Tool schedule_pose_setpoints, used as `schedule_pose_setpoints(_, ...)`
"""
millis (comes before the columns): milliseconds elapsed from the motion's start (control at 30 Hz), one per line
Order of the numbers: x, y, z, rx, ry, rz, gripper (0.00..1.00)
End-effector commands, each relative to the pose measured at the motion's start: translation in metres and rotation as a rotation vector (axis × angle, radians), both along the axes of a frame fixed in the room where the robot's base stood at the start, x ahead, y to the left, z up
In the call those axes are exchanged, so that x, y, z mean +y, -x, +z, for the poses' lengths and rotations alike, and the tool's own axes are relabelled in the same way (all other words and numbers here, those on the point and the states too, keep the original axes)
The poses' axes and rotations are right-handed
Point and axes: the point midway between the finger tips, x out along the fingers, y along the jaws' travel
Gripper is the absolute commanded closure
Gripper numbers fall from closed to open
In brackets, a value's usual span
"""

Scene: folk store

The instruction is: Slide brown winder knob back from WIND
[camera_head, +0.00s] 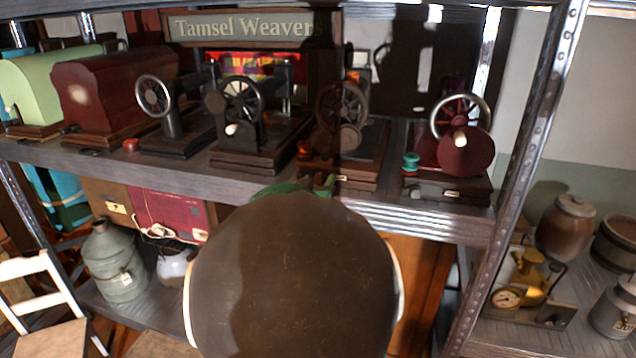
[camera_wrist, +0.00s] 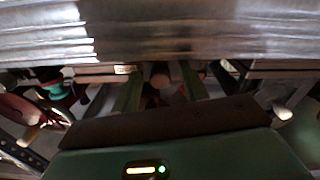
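The brown winder (camera_head: 352,155) stands on the shelf in the head view, with a dark spoked wheel, an orange spool and a small pale plate on its wooden base. My green gripper (camera_head: 310,185) is at the front of this base, mostly hidden behind my large rounded arm link. In the upside-down wrist view, my gripper (camera_wrist: 160,88) has its two green fingers apart. A small brown rounded part, seemingly the knob (camera_wrist: 160,79), shows in the gap between them. I cannot tell whether the fingers touch it. The WIND marking is not readable.
A red winder (camera_head: 466,150) with a teal spool stands to the right, and a black hand-crank machine (camera_head: 250,130) to the left. The metal shelf edge (camera_head: 420,212) runs close below my gripper; it fills the top of the wrist view. A shelf post (camera_head: 528,150) rises at right.

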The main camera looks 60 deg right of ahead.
Motion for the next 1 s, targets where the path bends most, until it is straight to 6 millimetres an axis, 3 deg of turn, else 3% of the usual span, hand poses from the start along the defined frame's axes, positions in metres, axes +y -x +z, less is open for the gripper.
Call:
schedule_pose_setpoints(33,0.000,0.000,0.000,0.000,0.000,0.000,0.64)
schedule_pose_setpoints(200,0.000,0.000,0.000,0.000,0.000,0.000,0.97)
schedule_pose_setpoints(233,0.000,0.000,0.000,0.000,0.000,0.000,1.00)
schedule_pose_setpoints(433,-0.001,-0.004,0.000,0.000,0.000,0.002,1.00)
schedule_pose_setpoints(733,0.003,-0.037,0.000,-0.001,-0.001,0.003,1.00)
schedule_pose_setpoints(1000,0.004,-0.039,0.000,0.000,-0.001,0.004,1.00)
